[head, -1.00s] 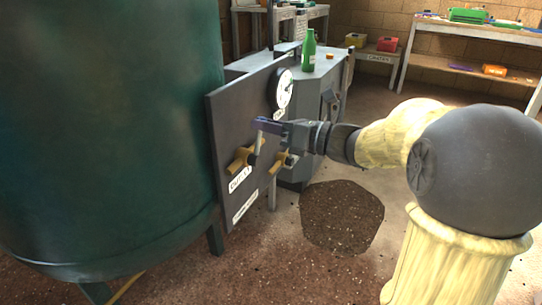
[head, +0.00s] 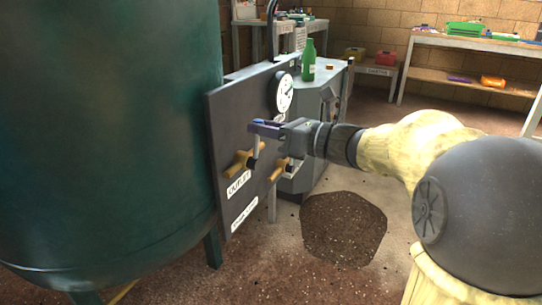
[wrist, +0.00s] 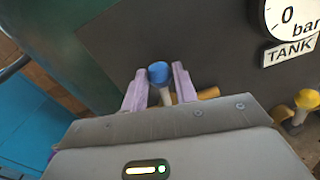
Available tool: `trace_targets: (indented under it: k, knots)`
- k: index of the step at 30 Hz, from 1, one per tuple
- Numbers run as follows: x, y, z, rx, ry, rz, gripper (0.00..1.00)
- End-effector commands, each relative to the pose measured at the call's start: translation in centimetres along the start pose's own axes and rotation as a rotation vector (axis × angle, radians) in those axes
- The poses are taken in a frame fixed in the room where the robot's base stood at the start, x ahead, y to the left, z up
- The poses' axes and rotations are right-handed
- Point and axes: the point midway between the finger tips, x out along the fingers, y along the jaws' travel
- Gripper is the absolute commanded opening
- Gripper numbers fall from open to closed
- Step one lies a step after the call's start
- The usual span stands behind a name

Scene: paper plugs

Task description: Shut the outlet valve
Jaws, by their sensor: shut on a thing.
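The outlet valve (head: 240,162) is a yellow fitting on the dark panel, above a white label reading OUTLET (head: 238,184). Its pale lever (head: 256,146) stands up from the fitting to my gripper (head: 262,127). In the wrist view, the lever's blue tip (wrist: 159,72) sits between the purple fingers of my gripper (wrist: 158,84), which is shut on it. Part of the yellow fitting (wrist: 208,93) shows behind the right finger. The lower lever is mostly hidden by my gripper in the wrist view.
A second yellow valve (head: 279,170) is close to the right. A gauge (head: 284,93) is above on the panel (head: 235,120); the wrist view shows its TANK label (wrist: 290,50). A large green tank (head: 110,130) stands left. A green bottle (head: 308,60) stands on a grey cabinet behind.

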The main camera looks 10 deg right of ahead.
Motion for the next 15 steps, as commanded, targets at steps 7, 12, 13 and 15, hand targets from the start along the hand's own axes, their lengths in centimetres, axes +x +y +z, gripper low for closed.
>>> trace_targets:
  k: [7, 12, 13, 15]
  knots:
    - [0.0, 0.6, -0.3, -0.071, -0.001, 0.001, 0.16]
    - [0.0, 0.9, -0.4, -0.116, -0.001, 0.001, 0.16]
    - [0.0, 1.0, -0.4, -0.125, -0.001, 0.001, 0.16]
    - [0.0, 1.2, -0.4, -0.144, -0.001, 0.001, 0.16]
